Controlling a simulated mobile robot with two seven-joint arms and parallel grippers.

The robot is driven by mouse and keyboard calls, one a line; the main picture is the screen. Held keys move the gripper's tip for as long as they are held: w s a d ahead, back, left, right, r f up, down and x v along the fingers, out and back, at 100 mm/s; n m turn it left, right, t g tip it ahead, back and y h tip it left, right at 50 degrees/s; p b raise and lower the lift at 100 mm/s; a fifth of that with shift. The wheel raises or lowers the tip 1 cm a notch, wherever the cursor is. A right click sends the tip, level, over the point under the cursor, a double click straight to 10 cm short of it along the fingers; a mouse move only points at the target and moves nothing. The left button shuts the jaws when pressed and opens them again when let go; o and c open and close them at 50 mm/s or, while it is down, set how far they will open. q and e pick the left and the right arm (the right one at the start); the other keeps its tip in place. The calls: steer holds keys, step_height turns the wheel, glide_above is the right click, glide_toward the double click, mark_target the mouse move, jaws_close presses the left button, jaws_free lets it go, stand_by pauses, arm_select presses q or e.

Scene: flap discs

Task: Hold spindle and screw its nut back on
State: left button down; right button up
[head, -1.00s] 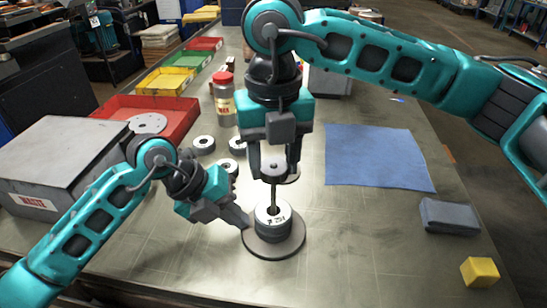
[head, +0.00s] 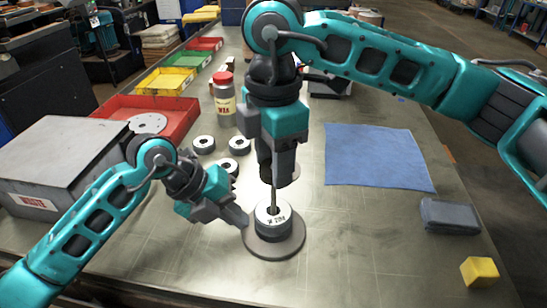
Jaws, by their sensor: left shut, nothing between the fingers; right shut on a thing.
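The spindle (head: 274,197) stands upright on a round base plate (head: 274,249), with a stack of flap discs (head: 272,219) around its rod. My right gripper (head: 277,181) is above the stack, pointing down over the top of the rod. It is shut on what looks like the nut, which its fingers hide. My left gripper (head: 243,221) is shut and empty, its fingertips low at the left side of the stack, over the plate's edge. I cannot tell whether they touch it.
Several loose discs (head: 203,144) lie behind, left of my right gripper. A red-lidded jar (head: 223,94), red tray (head: 181,119) and grey waste box (head: 50,160) stand left. A blue cloth (head: 375,157), grey block (head: 448,215) and yellow cube (head: 480,271) lie right.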

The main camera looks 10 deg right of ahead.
steer(key=m, duration=0.5)
steer(key=shift+f, duration=0.15)
arm_select(q)
steer(key=shift+f, duration=0.1)
arm_select(e)
steer(key=o, duration=0.7)
steer(key=shift+o, duration=0.2)
